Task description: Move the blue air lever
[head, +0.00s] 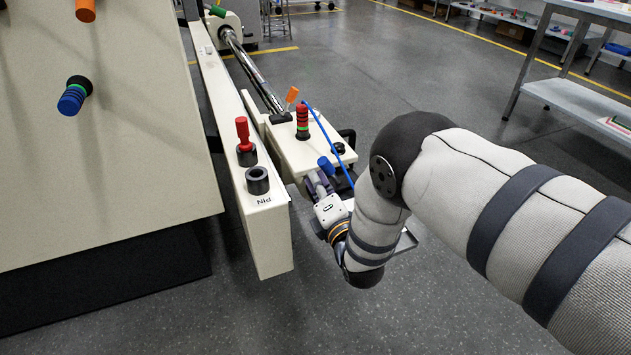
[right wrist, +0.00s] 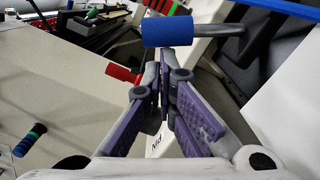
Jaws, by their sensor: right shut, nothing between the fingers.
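The blue air lever (head: 326,165) is a blue grip on a grey rod at the near end of the cream machine block. In the right wrist view the blue grip (right wrist: 169,31) lies across, just beyond my fingertips. My right gripper (head: 318,184) is beside the lever in the head view. In the right wrist view the purple-padded fingers (right wrist: 166,66) are shut with nothing between them. A small gap seems to separate the tips from the grip, but I cannot tell whether they touch. My left gripper is not in view.
A cream rail carries a red-topped pin (head: 243,136) and a black socket (head: 257,181) left of my gripper. A large cream panel (head: 130,150) stands left.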

